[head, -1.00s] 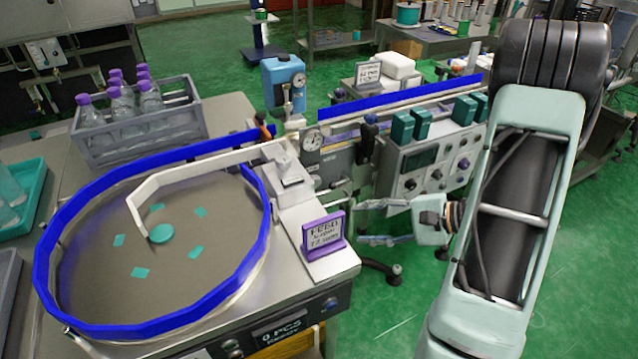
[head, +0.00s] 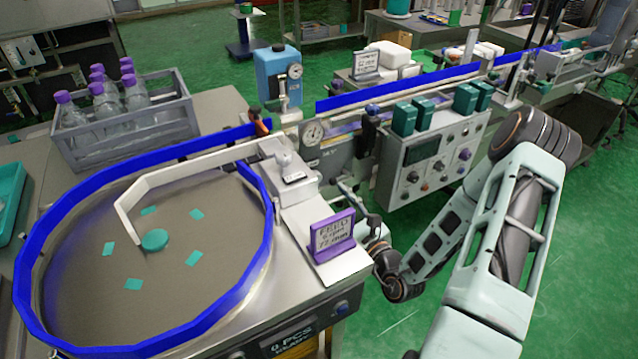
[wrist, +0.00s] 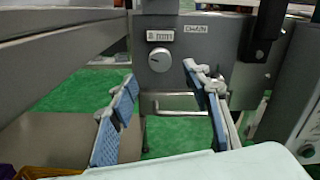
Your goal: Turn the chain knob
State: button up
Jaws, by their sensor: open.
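The chain knob (wrist: 160,60), a round light-grey dial, sits on a grey metal panel in the wrist view, below a small display and beside a label too small to read for certain. My gripper (wrist: 161,78) is open, its two blue-padded fingers spread left and right. The knob shows beyond and just above the gap between the fingertips, apart from them. Nothing is held. In the head view my arm reaches down and left beside the feeder table. The fingers there are mostly hidden behind the purple sign, and I cannot make out the knob.
A round feeder bowl with a blue rim (head: 27,290) stands at left. The purple sign (head: 333,236) stands on the table corner near my wrist. A control box (head: 420,170) with knobs and teal blocks is right of the panel. A horizontal bar handle (wrist: 175,104) lies below the knob.

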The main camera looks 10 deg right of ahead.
jog(key=x, duration=0.7)
jog(key=c, duration=1.1)
